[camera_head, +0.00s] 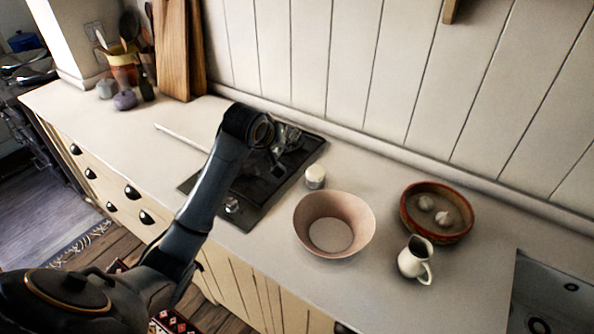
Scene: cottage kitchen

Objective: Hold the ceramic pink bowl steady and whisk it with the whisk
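The pink bowl (334,224) stands upright on the counter right of the centre, and its inside looks empty. My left arm reaches in from the left over a dark panel. My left gripper (286,142), grey and partly behind the wrist, is above the panel's far side, up and left of the bowl and apart from it. Its fingers are too small and dark to tell open from shut. I cannot make out the whisk for sure; a thin pale rod (181,137) lies left of my wrist, and I cannot tell what it is. My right gripper is not in view.
The dark panel (262,212) lies left of the bowl. A small cream jar (315,177) stands just behind the bowl. A white jug (412,262) and a terracotta dish (408,217) with garlic stand to its right. A sink (548,300) is at the far right. The counter front is clear.

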